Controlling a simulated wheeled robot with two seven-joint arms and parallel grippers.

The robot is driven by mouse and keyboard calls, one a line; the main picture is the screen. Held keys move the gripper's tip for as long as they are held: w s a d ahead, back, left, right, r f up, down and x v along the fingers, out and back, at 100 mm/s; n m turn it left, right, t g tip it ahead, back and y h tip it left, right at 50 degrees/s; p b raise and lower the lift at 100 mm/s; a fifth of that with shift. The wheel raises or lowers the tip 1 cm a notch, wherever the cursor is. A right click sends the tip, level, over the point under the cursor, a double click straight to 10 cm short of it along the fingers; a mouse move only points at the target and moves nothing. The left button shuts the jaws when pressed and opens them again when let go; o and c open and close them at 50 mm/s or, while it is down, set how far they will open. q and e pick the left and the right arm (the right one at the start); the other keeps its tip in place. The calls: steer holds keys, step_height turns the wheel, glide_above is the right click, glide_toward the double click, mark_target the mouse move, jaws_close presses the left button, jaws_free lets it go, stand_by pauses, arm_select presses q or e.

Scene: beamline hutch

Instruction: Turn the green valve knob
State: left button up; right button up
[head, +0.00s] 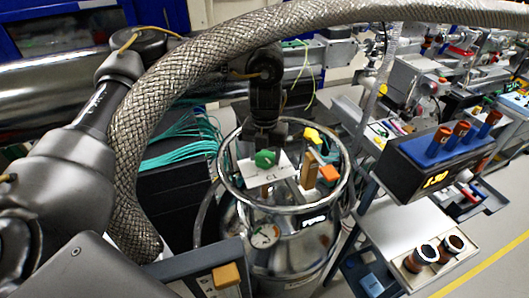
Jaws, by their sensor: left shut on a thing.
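The green valve knob (264,160) is at the top of a shiny metal dewar (232,190), in front of a white plate marked "C1" (281,165). My left gripper (265,143) comes down from above and is shut on the green knob. The dark fingers hide the knob's upper part. My right gripper is not in view.
A yellow knob (312,135) and an orange knob (329,173) sit close to the right on the same dewar. A thick braided hose (165,110) arches across in front of my left arm.

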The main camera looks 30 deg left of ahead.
arm_select(q)
steer(key=n, duration=0.4)
steer(key=shift+w+r+n, duration=0.1)
steer(key=shift+r+n, duration=0.05)
steer(key=shift+n, duration=0.15)
steer(key=n, duration=0.4)
steer(key=shift+n, duration=0.3)
steer(key=o, duration=1)
